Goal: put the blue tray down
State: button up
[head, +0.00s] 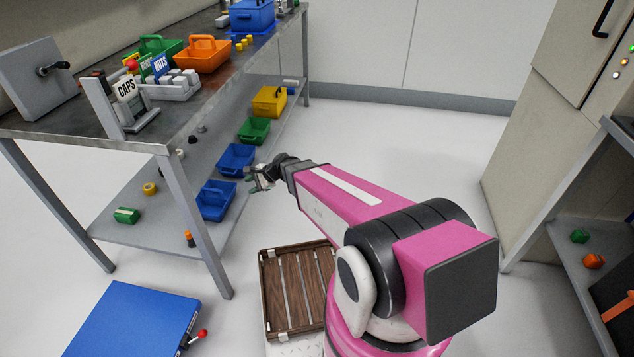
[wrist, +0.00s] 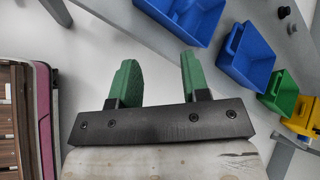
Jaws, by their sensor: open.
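Two blue trays, a nearer one (head: 215,201) and a farther one (head: 237,159), rest on the bench's lower shelf. In the wrist view they show at the top (wrist: 180,17) and at the upper right (wrist: 246,56). Another blue tray (head: 252,17) stands on the bench top at the back. My gripper (head: 256,180) is open and empty, just right of the two shelf trays in the head view. In the wrist view its green fingers are apart with only floor between them (wrist: 158,72). The gripper appears apart from the trays.
A green tray (head: 254,131) and a yellow tray (head: 269,102) stand farther back on the lower shelf (head: 165,222). Bench legs stand at its front edge. A wooden slatted crate (head: 291,284) is on my base. A blue box (head: 132,318) is at lower left. Open floor lies right of the bench.

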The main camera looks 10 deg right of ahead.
jog(key=s+d+r+n+g+h, duration=0.1)
jog(key=s+d+r+n+h, duration=0.2)
jog(key=d, duration=0.5)
jog(key=s+d+r+n+g+h, duration=0.1)
jog(key=s+d+r+n+h, duration=0.2)
jog(key=s+d+n, duration=0.2)
jog(key=s+d+r+n+g+h, duration=0.1)
jog(key=s+d+r+n+h, duration=0.2)
jog(key=d, duration=0.8)
jog(key=s+n, duration=0.2)
jog(key=shift+s+r+h, duration=0.15)
jog(key=shift+s+h, duration=0.25)
